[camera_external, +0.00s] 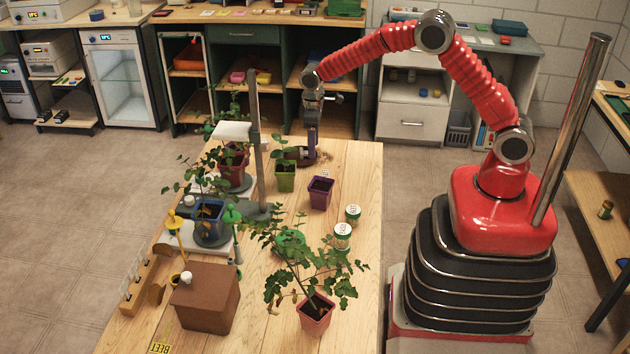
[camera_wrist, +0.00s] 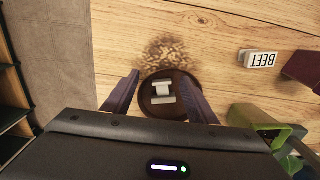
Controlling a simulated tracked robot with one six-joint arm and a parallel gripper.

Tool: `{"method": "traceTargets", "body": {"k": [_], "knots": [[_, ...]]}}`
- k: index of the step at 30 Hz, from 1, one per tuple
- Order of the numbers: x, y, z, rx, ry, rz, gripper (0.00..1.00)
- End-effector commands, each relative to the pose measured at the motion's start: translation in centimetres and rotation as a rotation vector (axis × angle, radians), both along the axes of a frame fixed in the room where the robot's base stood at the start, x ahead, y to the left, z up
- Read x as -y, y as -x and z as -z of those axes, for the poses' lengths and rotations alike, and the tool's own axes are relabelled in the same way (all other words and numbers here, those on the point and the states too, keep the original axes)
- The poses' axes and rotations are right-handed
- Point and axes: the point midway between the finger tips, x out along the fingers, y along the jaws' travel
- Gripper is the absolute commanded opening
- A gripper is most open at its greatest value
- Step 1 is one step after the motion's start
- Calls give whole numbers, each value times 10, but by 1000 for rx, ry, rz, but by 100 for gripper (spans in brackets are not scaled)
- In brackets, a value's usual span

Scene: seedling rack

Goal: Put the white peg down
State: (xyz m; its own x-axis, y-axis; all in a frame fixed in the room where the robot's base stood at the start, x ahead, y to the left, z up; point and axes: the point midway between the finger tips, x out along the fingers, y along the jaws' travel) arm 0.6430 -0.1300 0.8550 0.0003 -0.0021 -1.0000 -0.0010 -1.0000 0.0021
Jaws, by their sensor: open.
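My gripper (camera_wrist: 161,78) is open in the wrist view, its two fingers apart on either side of a round dark brown dish (camera_wrist: 149,109). A pale, H-shaped piece, which looks like the white peg (camera_wrist: 161,93), lies in the dish between the fingers. I see no finger touching it. In the external view my gripper (camera_external: 312,150) points down over the far end of the wooden table, at the dark dish (camera_external: 305,160). The peg is too small to make out clearly there.
Spilled soil (camera_wrist: 172,52) lies beside the dish. A BEET label (camera_wrist: 258,59) lies nearby. A green pot (camera_external: 285,180) and a purple pot (camera_external: 320,195) stand close. A grey post (camera_external: 255,150) rises to the left. Bare table lies to the right.

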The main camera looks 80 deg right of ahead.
Motion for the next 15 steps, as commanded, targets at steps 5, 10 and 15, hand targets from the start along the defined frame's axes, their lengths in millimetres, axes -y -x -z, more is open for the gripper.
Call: {"method": "traceTargets", "body": {"k": [5,10,15], "knots": [[0,-1,-8,2,0,0,52],[0,-1,-27,3,1,0,52],[0,-1,-57,4,1,0,52]]}}
